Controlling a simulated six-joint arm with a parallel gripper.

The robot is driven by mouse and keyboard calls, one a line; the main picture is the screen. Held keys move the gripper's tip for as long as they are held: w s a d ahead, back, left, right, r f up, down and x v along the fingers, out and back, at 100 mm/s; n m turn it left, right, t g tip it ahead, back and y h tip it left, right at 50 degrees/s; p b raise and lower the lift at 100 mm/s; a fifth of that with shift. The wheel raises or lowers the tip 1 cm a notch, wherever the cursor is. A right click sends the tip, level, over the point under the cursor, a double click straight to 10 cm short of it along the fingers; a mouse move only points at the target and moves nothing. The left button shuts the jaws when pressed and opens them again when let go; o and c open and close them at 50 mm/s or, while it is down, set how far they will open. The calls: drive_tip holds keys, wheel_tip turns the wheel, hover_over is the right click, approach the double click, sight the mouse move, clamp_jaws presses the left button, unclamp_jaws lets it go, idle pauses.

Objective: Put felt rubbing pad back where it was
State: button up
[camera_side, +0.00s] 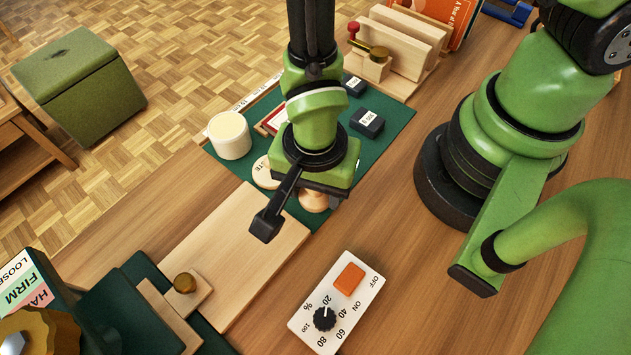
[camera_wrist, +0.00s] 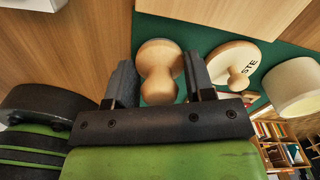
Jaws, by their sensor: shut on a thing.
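The felt rubbing pad, a pale wooden piece with a rounded knob, sits between my fingers in the wrist view (camera_wrist: 158,62). In the side view part of it (camera_side: 313,201) shows under my gripper, at the near edge of the green mat (camera_side: 396,124). My gripper (camera_wrist: 163,85) is shut on the pad, a finger on each side of it.
A round wooden lid marked "STE" (camera_wrist: 232,60) and a white jar (camera_wrist: 292,88) are close beside the pad. Two black blocks (camera_side: 367,122) lie on the mat. A wooden board (camera_side: 235,255) and a white switch box (camera_side: 336,300) lie nearer; bare tabletop is to the right.

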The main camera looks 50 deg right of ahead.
drive_tip(key=shift+f, duration=0.15)
drive_tip(key=o, duration=0.4)
drive_tip(key=shift+f, duration=0.1)
drive_tip(key=o, duration=0.4)
drive_tip(key=shift+o, duration=0.2)
